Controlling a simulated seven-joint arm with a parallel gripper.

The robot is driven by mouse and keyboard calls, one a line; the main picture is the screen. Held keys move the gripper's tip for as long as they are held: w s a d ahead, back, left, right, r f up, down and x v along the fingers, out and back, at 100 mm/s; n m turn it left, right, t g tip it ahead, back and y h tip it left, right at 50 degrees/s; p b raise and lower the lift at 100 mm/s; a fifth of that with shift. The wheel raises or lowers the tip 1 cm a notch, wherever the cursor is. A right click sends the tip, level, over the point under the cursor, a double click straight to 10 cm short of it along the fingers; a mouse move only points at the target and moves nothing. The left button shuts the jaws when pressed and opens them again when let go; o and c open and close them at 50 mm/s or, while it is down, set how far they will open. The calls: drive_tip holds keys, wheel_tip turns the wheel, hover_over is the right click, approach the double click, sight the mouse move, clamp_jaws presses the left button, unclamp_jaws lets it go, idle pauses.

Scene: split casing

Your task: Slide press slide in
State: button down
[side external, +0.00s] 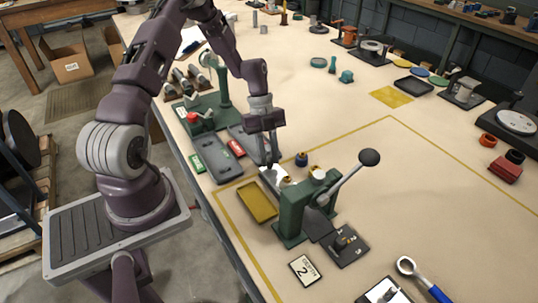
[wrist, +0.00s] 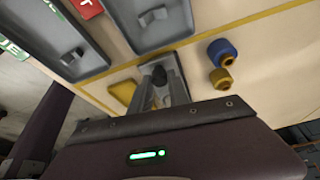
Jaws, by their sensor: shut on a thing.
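The green press (side external: 292,215) stands on the table with its long lever and dark ball (side external: 369,157) raised to the right. Its pale slide (side external: 279,174) extends from the press on the far-left side, under my gripper. My gripper (side external: 271,164) points down at the slide and is shut on its dark knob (wrist: 159,76), which shows between the fingers in the wrist view. The fingers hide part of the slide, so I cannot tell exactly how far it is out. The press body does not show clearly in the wrist view.
A yellow tray (side external: 258,203) lies left of the press. Grey trays (side external: 213,155) lie behind it. A blue-topped part (side external: 302,159) stands close to the right of my gripper. A dark plate fixture (side external: 344,246) and a label card (side external: 305,270) lie in front.

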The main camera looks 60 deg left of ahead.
sight(292, 181)
idle(0.4)
drive_tip(key=d, duration=1.1)
drive_tip(key=shift+d, duration=0.3)
drive_tip(key=c, duration=1.5)
unclamp_jaws()
drive_tip(key=shift+o, duration=1.2)
drive_tip(key=v, duration=0.7)
drive_tip(key=shift+a, duration=0.1)
drive_tip(key=shift+r, duration=0.15)
